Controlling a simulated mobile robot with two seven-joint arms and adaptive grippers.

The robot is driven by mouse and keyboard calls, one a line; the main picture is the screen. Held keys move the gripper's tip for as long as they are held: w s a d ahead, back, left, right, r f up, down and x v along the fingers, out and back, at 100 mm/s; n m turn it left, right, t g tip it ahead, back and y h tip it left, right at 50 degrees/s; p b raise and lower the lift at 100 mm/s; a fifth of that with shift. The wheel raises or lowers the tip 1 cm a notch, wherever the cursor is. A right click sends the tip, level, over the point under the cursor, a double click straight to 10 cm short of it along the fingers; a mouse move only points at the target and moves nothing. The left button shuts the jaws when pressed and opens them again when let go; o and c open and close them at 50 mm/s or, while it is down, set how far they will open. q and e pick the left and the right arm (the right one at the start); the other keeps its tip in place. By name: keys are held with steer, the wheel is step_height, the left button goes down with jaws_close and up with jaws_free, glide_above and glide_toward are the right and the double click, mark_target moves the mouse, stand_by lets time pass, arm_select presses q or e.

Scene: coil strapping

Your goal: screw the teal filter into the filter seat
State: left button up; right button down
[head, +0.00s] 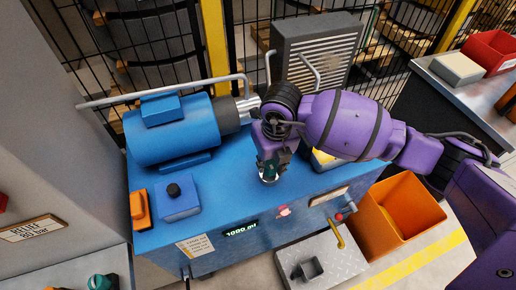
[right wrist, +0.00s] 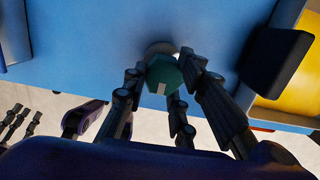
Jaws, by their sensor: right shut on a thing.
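The teal filter (right wrist: 163,75) is a small faceted cap with a pale mark, held between the dark fingers of my right gripper (right wrist: 165,92). In the head view the right gripper (head: 270,166) points down at the blue unit's top near its front edge, with the teal filter (head: 269,177) at its fingertips. A pale grey round rim, apparently the filter seat (right wrist: 160,48), shows just behind the filter. The filter hides most of it, so I cannot tell whether the threads are engaged. Dark, spread fingers, apparently my left gripper (right wrist: 22,120), show empty at the wrist view's left edge.
On the blue unit (head: 225,214) stand a blue motor (head: 172,130), a blue box with a black knob (head: 178,201) and an orange item (head: 140,207). A grey louvred cooler (head: 315,50) is behind. An orange bin (head: 398,210) stands on the floor at right.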

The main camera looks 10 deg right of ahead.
mark_target(272, 169)
steer(key=shift+f, duration=0.5)
steer(key=c, duration=1.4)
jaws_free()
steer(key=shift+o, duration=0.2)
step_height(272, 169, up, 12)
steer(key=s, duration=0.1)
steer(key=shift+s+d, duration=0.15)
steer(key=shift+d, duration=0.1)
